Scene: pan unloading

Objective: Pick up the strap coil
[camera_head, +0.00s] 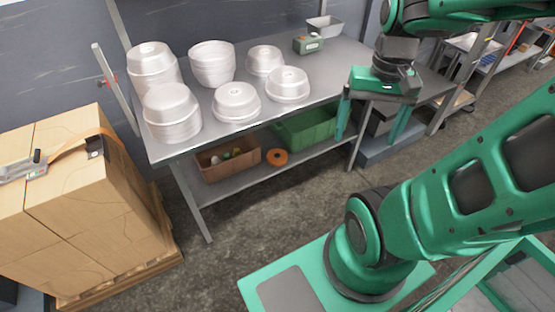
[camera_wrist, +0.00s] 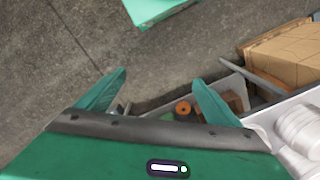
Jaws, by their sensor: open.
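The strap coil (camera_head: 277,157) is an orange ring with a dark centre. It lies flat on the lower shelf of the grey table, between a brown bin and a green crate. In the wrist view the coil (camera_wrist: 183,108) is small and distant, near the inner side of the right finger. My gripper (camera_head: 366,140) is open and empty, with its fingers pointing down near the table's front edge, to the right of the coil and higher. In the wrist view both green fingers of my gripper (camera_wrist: 159,77) stand wide apart.
The table top (camera_head: 325,75) above the coil carries several stacks of silvery pans (camera_head: 212,64). The brown bin (camera_head: 227,165) holds small items; the green crate (camera_head: 307,127) is beside the coil. Strapped cartons (camera_head: 75,200) on a pallet stand at left. Floor (camera_head: 265,215) before the shelf is clear.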

